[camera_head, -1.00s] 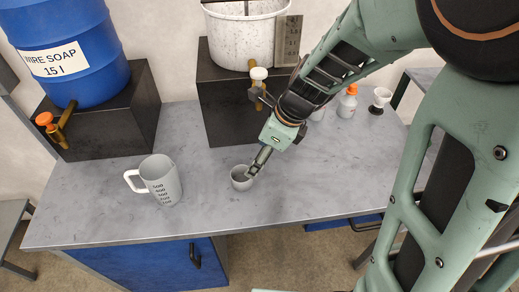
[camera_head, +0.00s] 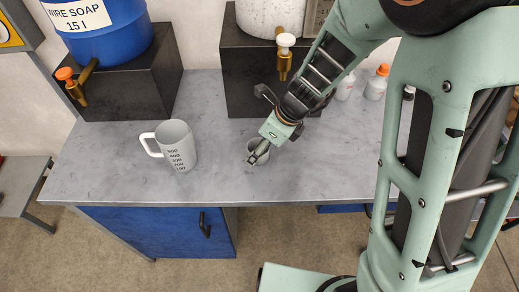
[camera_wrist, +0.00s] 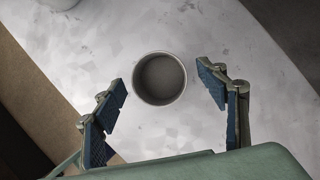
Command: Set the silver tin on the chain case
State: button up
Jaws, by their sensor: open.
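The silver tin is a small round grey cup, open at the top, standing upright on the grey worktop. In the wrist view the silver tin (camera_wrist: 159,80) sits between my two spread blue-padded fingers, with a clear gap on each side. In the head view my gripper (camera_head: 256,157) is at the tin, pointing down, and partly hides it. My gripper is open and holds nothing. I cannot make out a chain case in either view.
A grey measuring jug (camera_head: 180,150) stands left of the tin on the worktop (camera_head: 110,165). Black stands carry a blue soap barrel (camera_head: 105,35) and a speckled white tub (camera_head: 268,15), both with taps. Small bottles (camera_head: 376,84) stand at the back right. The worktop's front is clear.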

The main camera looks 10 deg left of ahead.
jog(key=shift+x, duration=0.75)
jog(key=shift+c, duration=0.5)
jog(key=c, duration=1.3)
jog(key=shift+r, duration=0.1)
